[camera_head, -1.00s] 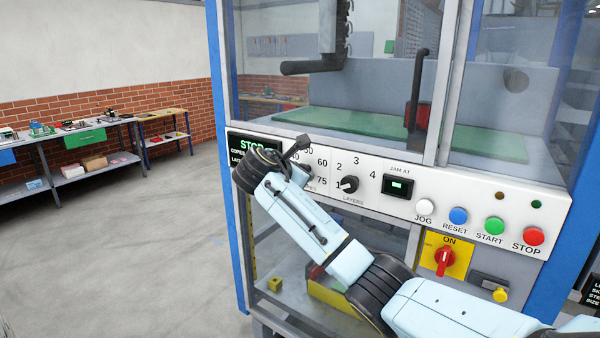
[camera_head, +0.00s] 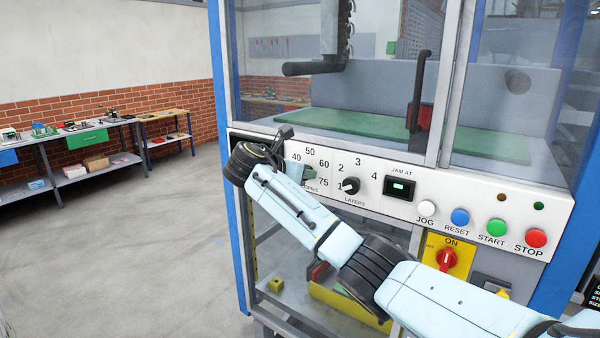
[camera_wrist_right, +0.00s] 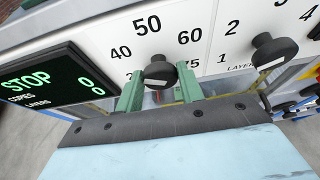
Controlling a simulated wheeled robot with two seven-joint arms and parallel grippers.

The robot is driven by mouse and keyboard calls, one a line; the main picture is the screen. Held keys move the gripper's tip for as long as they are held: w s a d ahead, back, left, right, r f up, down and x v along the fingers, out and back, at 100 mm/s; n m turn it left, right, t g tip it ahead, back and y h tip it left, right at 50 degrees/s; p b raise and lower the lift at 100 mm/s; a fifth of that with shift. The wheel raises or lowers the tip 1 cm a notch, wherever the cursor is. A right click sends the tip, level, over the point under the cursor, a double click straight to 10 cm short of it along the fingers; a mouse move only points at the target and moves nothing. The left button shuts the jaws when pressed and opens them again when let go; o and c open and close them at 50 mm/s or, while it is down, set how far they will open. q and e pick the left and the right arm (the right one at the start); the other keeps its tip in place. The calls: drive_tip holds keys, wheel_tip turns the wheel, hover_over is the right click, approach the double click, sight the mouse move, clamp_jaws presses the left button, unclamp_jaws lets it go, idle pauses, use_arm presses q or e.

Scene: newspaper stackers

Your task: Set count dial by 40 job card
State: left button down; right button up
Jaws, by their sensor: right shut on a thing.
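The copies dial (camera_wrist_right: 160,73) is a dark round knob on the white panel, with 40, 50 and 60 printed around it. A number left of it is partly covered. My right gripper (camera_wrist_right: 160,84) has its two green fingers on either side of the knob, shut on it. I cannot clearly tell which number the knob's pointer faces. In the head view my right wrist hides the dial. The black display (camera_wrist_right: 45,85) reads STOP, with zeros on its right. No job card is clearly readable. My left gripper is not in view.
The layers dial (camera_head: 350,186) sits right of the copies dial, then the jam display (camera_head: 399,188). JOG, RESET, START and STOP buttons (camera_head: 536,237) run along the lower right. The red ON switch (camera_head: 446,259) is below. Open floor lies left.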

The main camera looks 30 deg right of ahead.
drive_tip(key=shift+f, duration=0.1)
drive_tip(key=o, duration=1)
drive_tip(key=shift+a, duration=0.1)
drive_tip(key=shift+b+v, duration=0.85)
drive_tip(key=shift+v, duration=5.8)
drive_tip(key=shift+s, duration=0.1)
